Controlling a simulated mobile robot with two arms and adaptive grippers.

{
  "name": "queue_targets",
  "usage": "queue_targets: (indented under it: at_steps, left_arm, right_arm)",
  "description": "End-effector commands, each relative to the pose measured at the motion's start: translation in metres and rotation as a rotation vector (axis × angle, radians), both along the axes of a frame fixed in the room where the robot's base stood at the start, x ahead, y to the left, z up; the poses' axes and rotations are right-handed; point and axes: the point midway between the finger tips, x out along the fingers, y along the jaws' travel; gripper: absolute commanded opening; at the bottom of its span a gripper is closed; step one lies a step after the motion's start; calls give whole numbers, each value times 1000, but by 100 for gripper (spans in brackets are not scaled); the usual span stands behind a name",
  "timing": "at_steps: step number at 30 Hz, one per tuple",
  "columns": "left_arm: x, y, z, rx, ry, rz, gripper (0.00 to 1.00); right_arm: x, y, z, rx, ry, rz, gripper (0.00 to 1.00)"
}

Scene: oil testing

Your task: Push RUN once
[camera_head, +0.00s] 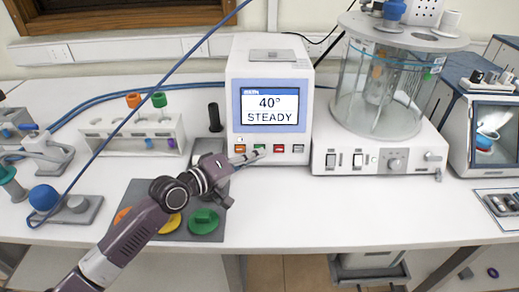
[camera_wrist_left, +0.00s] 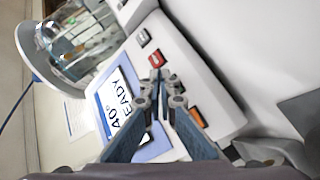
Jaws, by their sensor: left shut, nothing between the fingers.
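A white test device (camera_head: 268,100) stands on the bench, its screen (camera_head: 270,107) reading "40° STEADY". A row of buttons runs below the screen: an orange one (camera_head: 240,148), a green one (camera_head: 259,147), a red one (camera_head: 279,148) and a whitish one (camera_head: 298,148). Their labels are too small to read, so I cannot tell which is RUN. My left gripper (camera_head: 262,153) is shut and empty, its tips just in front of the green button. In the left wrist view the tips (camera_wrist_left: 158,76) lie just below the red button (camera_wrist_left: 155,60); the fingers hide the green one. Contact is unclear. My right gripper is out of view.
A glass-chambered apparatus (camera_head: 385,85) stands right of the device. A black upright cylinder (camera_head: 214,117) and a tube rack (camera_head: 135,135) stand left. A grey mat (camera_head: 150,190) with coloured knobs lies under my left arm. The front bench right of it is clear.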

Motion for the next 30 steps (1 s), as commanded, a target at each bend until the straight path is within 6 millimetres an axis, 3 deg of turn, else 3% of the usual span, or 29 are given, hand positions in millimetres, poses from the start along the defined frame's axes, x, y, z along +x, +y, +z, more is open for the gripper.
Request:
queue_targets:
  at_steps: [30]
  left_arm:
    - [11, 0, -4, 0, 0, 0, 0]
  right_arm:
    - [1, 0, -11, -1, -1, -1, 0]
